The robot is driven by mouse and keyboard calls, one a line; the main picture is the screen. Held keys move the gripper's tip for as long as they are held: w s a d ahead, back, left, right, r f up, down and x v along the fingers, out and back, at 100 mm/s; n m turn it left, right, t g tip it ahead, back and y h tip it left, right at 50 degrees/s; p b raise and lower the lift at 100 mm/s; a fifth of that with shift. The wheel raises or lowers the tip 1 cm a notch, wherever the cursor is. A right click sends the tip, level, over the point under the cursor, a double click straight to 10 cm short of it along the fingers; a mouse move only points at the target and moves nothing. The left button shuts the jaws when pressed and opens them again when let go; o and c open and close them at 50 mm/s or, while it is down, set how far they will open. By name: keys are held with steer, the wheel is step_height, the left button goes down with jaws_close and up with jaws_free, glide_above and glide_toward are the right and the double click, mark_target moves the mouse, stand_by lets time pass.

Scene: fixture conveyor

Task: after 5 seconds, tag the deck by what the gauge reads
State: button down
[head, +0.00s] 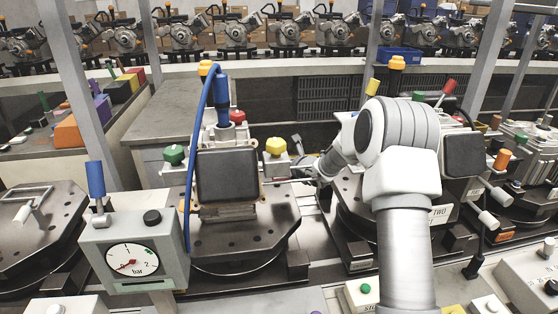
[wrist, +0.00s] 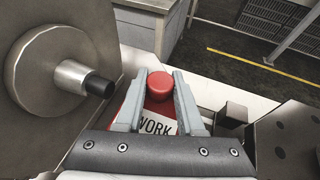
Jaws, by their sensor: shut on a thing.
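The gauge (head: 132,259) is a round white dial on a grey box at the lower left of the head view. Its red needle seems to point to the lower left, near the 0; a green mark shows at the upper right. The deck (head: 235,238) is a dark plate carrying an upright dark square block (head: 227,174). My gripper (wrist: 162,88) is shut on a red tag (wrist: 159,85) with a round red knob; a white label reading WORK is partly covered by the gripper. In the head view my gripper (head: 302,172) is small, right of the block.
Another station, labelled TWO (head: 440,213), stands at the right. A metal disc (wrist: 60,80) is close at the wrist view's left.

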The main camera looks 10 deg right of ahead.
mark_target(282, 190)
steer(key=shift+s+b, duration=0.1)
steer(key=shift+b, duration=0.35)
steer(key=shift+f+b, duration=0.3)
steer(key=shift+f, duration=0.05)
step_height(282, 190, down, 6)
steer(key=b, duration=0.7)
steer(key=shift+f+b, duration=0.65)
steer(key=shift+c, duration=2.2)
jaws_free()
steer(key=p+v, duration=0.1)
steer(key=v, duration=1.6)
steer(key=shift+s, duration=0.2)
